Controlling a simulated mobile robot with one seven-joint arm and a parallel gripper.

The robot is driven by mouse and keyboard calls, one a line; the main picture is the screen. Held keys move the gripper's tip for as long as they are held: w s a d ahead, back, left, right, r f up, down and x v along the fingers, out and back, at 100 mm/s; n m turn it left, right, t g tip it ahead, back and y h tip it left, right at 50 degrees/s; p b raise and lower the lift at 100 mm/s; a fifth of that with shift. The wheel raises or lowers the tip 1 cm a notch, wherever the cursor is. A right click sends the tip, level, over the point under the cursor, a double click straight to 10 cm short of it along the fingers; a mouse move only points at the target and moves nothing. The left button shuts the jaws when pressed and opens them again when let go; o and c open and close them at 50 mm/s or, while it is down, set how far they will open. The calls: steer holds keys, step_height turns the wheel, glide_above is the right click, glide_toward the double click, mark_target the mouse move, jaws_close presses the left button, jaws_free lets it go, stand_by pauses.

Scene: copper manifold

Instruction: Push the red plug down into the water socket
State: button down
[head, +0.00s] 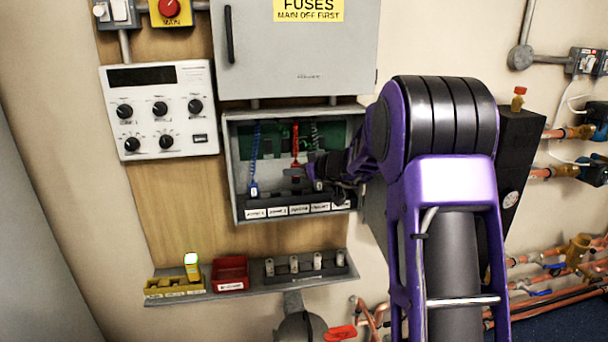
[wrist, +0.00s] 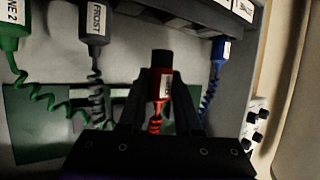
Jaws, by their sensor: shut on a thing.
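The red plug (wrist: 161,88), with a black end and a red coiled cord, is held between the two fingers of my gripper (wrist: 162,90) in the wrist view. Its black end points toward the dark socket strip (wrist: 195,22), and a gap shows between them in that view. In the head view the red cord (head: 295,140) hangs inside the open grey box, and my gripper (head: 297,172) is above the labelled socket strip (head: 288,210). The fingers and dark arm hide most of the plug there. I cannot make out the water socket's opening.
A blue plug (head: 253,188) stands at the strip's left. A grey FROST plug (wrist: 95,22) and a green ZONE 2 plug (wrist: 14,18) are beside the red one. The box walls (head: 233,170) close in the space. Below are a red bin (head: 230,273) and a shelf.

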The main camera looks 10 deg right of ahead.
steer(key=shift+w+d, duration=0.3)
steer(key=shift+w, duration=0.35)
steer(key=shift+f, duration=0.85)
steer(key=shift+f+p, duration=0.5)
steer(key=shift+f+b, duration=0.25)
steer(key=shift+b, duration=1.95)
steer(key=shift+f+b, duration=1)
steer(key=shift+b, duration=0.45)
steer(key=c, duration=0.5)
jaws_free()
step_height(320, 180, up, 10)
steer(key=shift+r+p, duration=0.1)
steer(key=shift+p, duration=0.65)
